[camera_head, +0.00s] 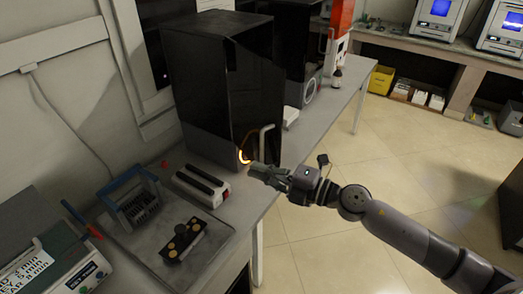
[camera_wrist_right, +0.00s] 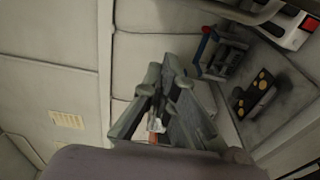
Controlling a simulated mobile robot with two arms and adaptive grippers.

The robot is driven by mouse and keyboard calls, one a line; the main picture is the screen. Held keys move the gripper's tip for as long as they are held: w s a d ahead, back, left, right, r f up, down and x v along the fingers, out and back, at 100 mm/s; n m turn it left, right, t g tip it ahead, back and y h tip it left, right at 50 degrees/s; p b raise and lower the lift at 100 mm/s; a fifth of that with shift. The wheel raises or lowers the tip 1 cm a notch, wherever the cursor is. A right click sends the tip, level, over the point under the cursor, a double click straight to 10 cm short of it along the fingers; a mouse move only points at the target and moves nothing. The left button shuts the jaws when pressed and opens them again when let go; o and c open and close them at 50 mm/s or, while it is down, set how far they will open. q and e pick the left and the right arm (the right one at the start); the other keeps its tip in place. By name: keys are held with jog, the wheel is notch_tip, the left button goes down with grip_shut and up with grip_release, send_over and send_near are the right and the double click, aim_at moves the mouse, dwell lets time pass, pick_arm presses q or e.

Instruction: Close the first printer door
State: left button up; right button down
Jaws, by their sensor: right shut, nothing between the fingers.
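The nearest printer is a large black box (camera_head: 205,75) with a grey lower part, standing on the bench in the head view. Its glossy dark front (camera_head: 258,75) faces right, and a pale bent handle (camera_head: 266,141) stands at the lower front. I cannot tell whether its door is fully closed. A glowing orange ring (camera_head: 243,156) shows at its lower front corner. My right gripper (camera_head: 253,168) is shut and empty, just below the handle and beside the ring; contact is unclear. Its fingers also show in the wrist view (camera_wrist_right: 165,90). My left gripper is not in view.
On the bench (camera_head: 225,250) are a blue-handled rack (camera_head: 132,203), a white-and-black device (camera_head: 201,185) and a dark block with yellow dots (camera_head: 183,240). A second dark machine (camera_head: 291,40) stands behind the printer. The floor to the right is clear.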

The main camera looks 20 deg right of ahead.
aim_at(262, 158)
jog(key=shift+w+d+p, duration=0.1)
jog(key=shift+w+d, duration=0.2)
jog(key=shift+w, duration=0.35)
jog(key=shift+w+d+p, duration=0.1)
jog(key=shift+w+d, duration=0.15)
jog(key=shift+w, duration=0.4)
jog(key=shift+w+d+p, duration=0.1)
jog(key=shift+w+d, duration=0.2)
jog(key=shift+w, duration=0.35)
